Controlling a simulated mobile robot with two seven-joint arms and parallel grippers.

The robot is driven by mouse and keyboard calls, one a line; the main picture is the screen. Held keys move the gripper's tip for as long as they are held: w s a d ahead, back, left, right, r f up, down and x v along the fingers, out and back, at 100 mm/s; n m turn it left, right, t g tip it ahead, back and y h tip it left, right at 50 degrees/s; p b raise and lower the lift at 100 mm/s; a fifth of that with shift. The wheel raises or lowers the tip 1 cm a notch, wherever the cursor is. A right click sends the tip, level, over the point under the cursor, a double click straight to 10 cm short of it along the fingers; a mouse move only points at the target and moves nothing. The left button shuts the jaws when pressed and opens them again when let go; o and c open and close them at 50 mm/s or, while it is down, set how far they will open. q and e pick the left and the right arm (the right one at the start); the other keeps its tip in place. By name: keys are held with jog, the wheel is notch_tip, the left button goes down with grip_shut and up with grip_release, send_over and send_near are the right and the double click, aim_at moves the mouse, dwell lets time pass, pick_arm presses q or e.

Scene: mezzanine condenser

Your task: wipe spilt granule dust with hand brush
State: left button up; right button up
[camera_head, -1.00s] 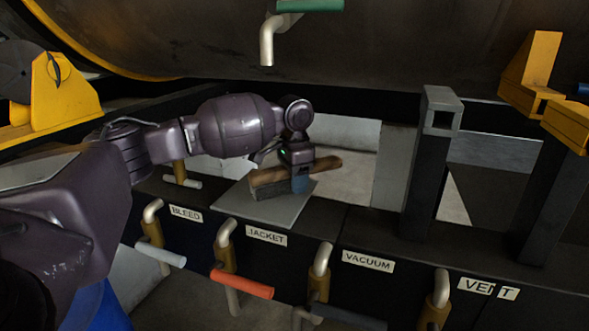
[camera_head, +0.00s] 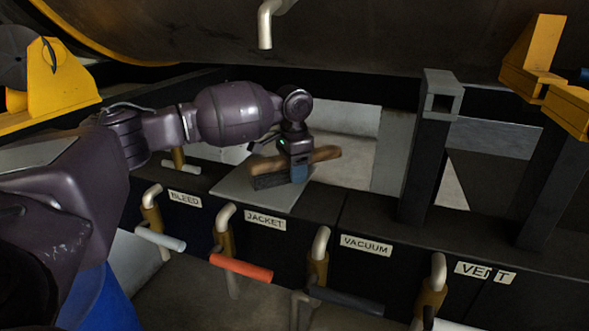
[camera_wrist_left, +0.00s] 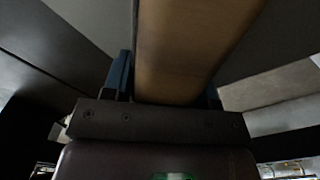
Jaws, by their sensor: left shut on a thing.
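A hand brush (camera_head: 322,155) with a brown wooden handle and dark bristles is held over a light grey plate (camera_head: 240,195) on the dark ledge above the JACKET label. My left gripper (camera_head: 299,174) is shut on the brush handle, its blue fingers on either side. In the left wrist view the wooden handle (camera_wrist_left: 182,50) runs between the blue fingertips (camera_wrist_left: 170,92). The bristles sit at or just above the plate; I cannot tell whether they touch. I cannot make out granule dust on the plate. My right gripper is not in view.
Below the ledge are valve handles: white (camera_head: 160,239), orange (camera_head: 241,267) and black (camera_head: 345,299). A dark upright post (camera_head: 425,165) stands to the right. Yellow brackets (camera_head: 535,65) are at the upper right. A large dark vessel (camera_head: 370,40) hangs overhead.

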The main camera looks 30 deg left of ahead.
pick_arm(q)
jog(key=shift+a+r, duration=0.2)
notch_tip(320, 180, up, 2)
jog(key=shift+r, duration=0.1)
jog(key=shift+d+r, duration=0.25)
jog(key=shift+r, duration=0.45)
notch_tip(320, 180, up, 2)
jog(key=shift+a+r, duration=0.1)
jog(key=shift+r, duration=1.05)
